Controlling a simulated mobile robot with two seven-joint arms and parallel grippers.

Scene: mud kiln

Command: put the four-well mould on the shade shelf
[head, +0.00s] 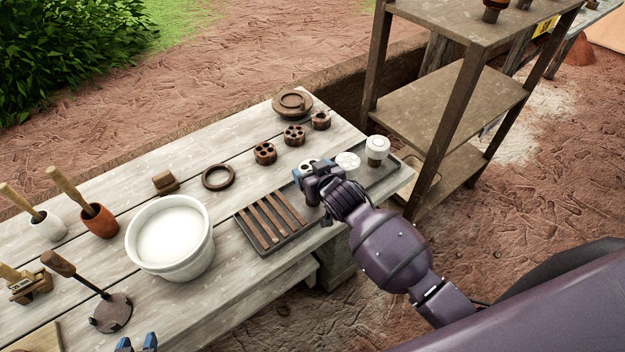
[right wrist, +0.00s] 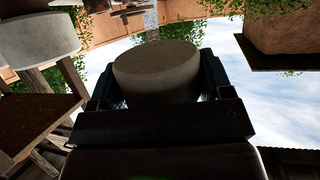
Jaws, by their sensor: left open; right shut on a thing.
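My right gripper (head: 313,168) is over the far right part of the bench, above the slatted tray's right end. It is shut on a pale round block, taken as the four-well mould; its smooth round face (right wrist: 157,65) shows between the fingers in the right wrist view. Its wells are not clear there, and in the head view the fingers hide most of it. The wooden shelf rack stands right of the bench, with a bare middle shelf (head: 450,105). My left gripper (head: 137,344) is open at the bottom edge, only its blue fingertips showing.
A dark tray (head: 386,181) holds a pale round piece (head: 347,162) and a white-topped jar (head: 376,146). Slats (head: 268,222), brown moulds (head: 265,153) and a white bucket (head: 170,240) occupy the bench. A rack post (head: 450,130) stands close beyond the bench end.

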